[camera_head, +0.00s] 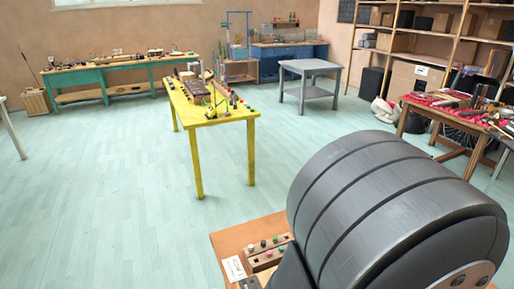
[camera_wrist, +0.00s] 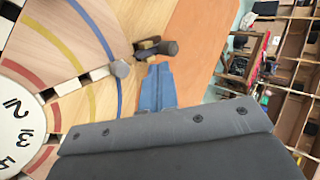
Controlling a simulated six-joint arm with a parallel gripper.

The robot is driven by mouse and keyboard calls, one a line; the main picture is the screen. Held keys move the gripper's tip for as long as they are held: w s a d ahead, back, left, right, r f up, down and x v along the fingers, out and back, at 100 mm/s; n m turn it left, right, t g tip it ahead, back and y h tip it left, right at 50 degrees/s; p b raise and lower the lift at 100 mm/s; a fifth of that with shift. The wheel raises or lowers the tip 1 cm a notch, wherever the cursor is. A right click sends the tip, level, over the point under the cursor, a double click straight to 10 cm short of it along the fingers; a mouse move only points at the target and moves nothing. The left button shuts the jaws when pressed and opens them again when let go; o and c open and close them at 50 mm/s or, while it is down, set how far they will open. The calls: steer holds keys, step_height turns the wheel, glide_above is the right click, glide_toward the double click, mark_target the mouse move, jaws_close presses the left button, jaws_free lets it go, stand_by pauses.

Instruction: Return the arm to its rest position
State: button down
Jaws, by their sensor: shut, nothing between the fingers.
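My gripper (camera_wrist: 158,68) shows in the wrist view as blue fingers held together, with nothing between them. It is over or near an orange-brown bench top (camera_wrist: 188,50); how high, I cannot tell. A wooden board (camera_wrist: 88,20) with red, yellow and blue arcs lies to the left, with a white number dial (camera_wrist: 14,120) at its lower left. A small dark piece with a knob (camera_wrist: 156,47) is just beyond the fingertips, apparently apart from them. In the head view my large dark arm link fills the lower right, and the gripper is not visible.
The near bench (camera_head: 226,243) carries a strip of coloured knobs (camera_head: 268,250) and a white label card (camera_head: 234,268). A yellow table (camera_head: 232,119) with small items stands farther off. A grey table (camera_head: 310,67) and shelves (camera_head: 440,40) are behind. The pale floor (camera_head: 90,190) at left is clear.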

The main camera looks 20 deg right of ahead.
steer(key=v, duration=0.4)
steer(key=f+v, duration=0.1)
steer(key=v, duration=0.1)
steer(key=shift+s+a+r, duration=0.25)
steer(key=shift+s+a, duration=0.25)
steer(key=shift+a, duration=0.05)
steer(key=shift+w+f, duration=0.1)
